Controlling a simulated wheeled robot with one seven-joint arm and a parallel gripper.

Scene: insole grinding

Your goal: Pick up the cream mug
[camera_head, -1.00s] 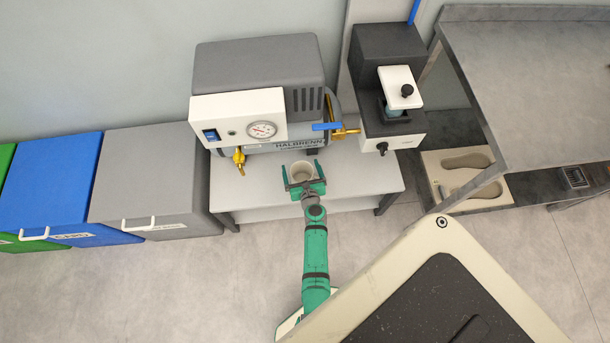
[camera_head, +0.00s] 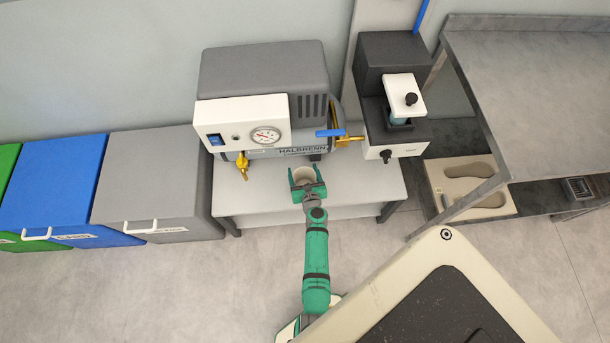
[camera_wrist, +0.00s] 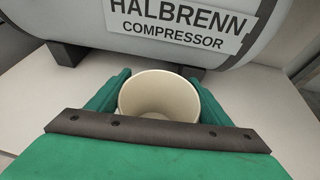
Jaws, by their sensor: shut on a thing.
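The cream mug (camera_head: 303,174) is between the green fingers of my gripper (camera_head: 306,184), in front of the compressor. In the wrist view the mug (camera_wrist: 158,92) stands upright with its open mouth towards the camera and looks empty. The gripper's two green fingers (camera_wrist: 160,100) close on its left and right sides. The near lower part of the mug is hidden behind the gripper's dark bar. I cannot tell whether its base touches the white table.
The grey compressor (camera_head: 265,85) stands right behind the mug, with a brass tap (camera_head: 242,165) to the left. A dark and white machine (camera_head: 392,95) stands at the right of the low white table (camera_head: 370,185). Bins (camera_head: 150,185) stand at left, a steel bench (camera_head: 530,90) at right.

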